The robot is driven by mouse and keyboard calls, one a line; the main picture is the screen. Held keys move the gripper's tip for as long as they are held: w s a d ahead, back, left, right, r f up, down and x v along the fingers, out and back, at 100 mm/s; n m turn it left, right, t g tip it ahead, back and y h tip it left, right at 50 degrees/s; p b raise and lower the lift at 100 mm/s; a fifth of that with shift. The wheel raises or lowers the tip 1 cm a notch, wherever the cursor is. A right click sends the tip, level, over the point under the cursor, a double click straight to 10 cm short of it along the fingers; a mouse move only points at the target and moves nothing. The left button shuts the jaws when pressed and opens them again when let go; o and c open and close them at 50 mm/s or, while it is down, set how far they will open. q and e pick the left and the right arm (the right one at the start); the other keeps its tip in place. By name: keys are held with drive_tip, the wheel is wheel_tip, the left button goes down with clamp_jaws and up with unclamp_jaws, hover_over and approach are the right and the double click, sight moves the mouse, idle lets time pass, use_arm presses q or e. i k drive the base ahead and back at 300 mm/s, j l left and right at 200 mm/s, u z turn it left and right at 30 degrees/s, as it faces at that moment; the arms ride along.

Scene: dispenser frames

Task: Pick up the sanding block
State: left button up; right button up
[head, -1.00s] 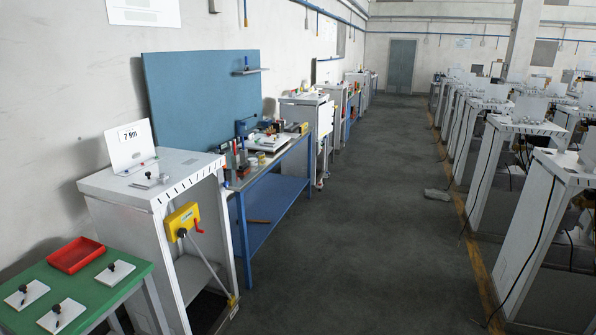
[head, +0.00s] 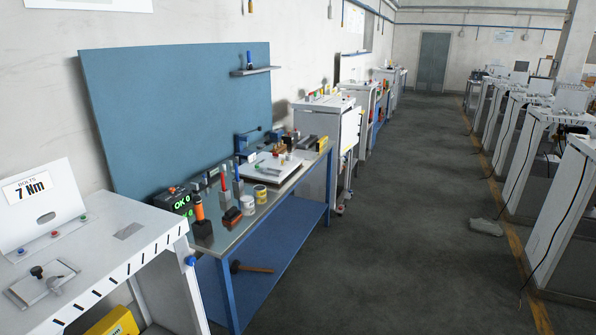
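The blue workbench (head: 264,212) stands along the left wall with many small items on top. A small dark and reddish-brown block (head: 232,216) lies near its front edge, beside two small tins; it may be the sanding block, but it is too small to be sure. Another dark item with a brown part (head: 278,149) lies farther back, by the blue vise (head: 250,144). Neither of my grippers is in view.
A white cabinet (head: 130,232) with a "7 Nm" sign stands at the near left. A hammer-like tool (head: 250,267) lies on the bench's lower shelf. The aisle floor (head: 400,230) is open, with a grey lump (head: 486,227) at right.

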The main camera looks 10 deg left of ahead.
sight(231, 215)
drive_tip(key=i+u, duration=0.2)
drive_tip(key=i, duration=0.25)
drive_tip(key=i+l+u, duration=0.2)
drive_tip(key=i, duration=0.25)
drive_tip(key=i+l+u, duration=0.2)
drive_tip(key=i, duration=0.25)
